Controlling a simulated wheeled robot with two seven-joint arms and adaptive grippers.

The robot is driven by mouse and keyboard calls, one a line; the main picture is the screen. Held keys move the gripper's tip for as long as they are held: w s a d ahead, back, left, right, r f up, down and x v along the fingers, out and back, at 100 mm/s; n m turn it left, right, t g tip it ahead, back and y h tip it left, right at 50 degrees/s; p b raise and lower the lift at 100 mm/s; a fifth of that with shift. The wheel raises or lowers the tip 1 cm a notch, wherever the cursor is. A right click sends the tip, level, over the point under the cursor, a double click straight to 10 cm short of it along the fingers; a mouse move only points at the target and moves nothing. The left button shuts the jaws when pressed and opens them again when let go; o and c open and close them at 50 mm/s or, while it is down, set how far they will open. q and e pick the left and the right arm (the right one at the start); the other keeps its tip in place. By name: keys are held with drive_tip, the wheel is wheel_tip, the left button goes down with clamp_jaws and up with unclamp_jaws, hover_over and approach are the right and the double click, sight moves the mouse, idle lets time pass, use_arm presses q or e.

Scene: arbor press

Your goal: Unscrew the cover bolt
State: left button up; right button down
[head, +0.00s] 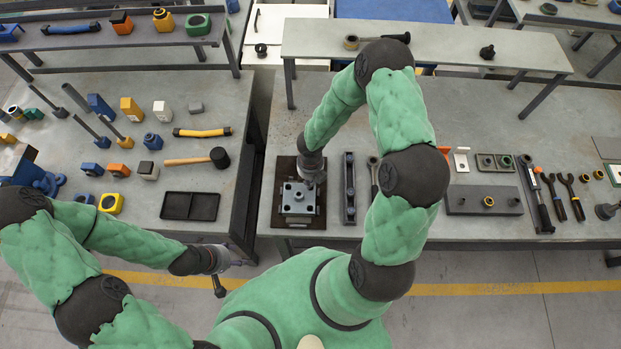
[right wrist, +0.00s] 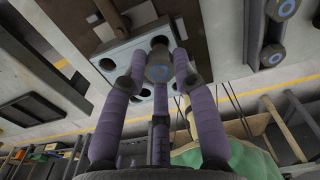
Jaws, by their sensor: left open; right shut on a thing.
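The cover is a light grey square plate with dark round holes; it shows in the head view (head: 297,207) and in the right wrist view (right wrist: 107,66). My right gripper (head: 314,181) reaches down onto the plate's upper right part. How deep the bolt sits is hidden. My left gripper (head: 231,276) is open and empty, low in front of the gap between the tables.
A narrow black holder (head: 349,188) stands right of the cover; the wrist view shows bolts (right wrist: 272,55) in it. A raised shelf (head: 430,46) spans the back. Wrenches (head: 570,195) lie right; a mallet (head: 197,159) and black tray (head: 190,206) lie left.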

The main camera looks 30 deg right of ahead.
drive_tip(key=shift+r+p, duration=0.75)
drive_tip(key=shift+r, duration=0.2)
drive_tip(key=shift+w, duration=0.1)
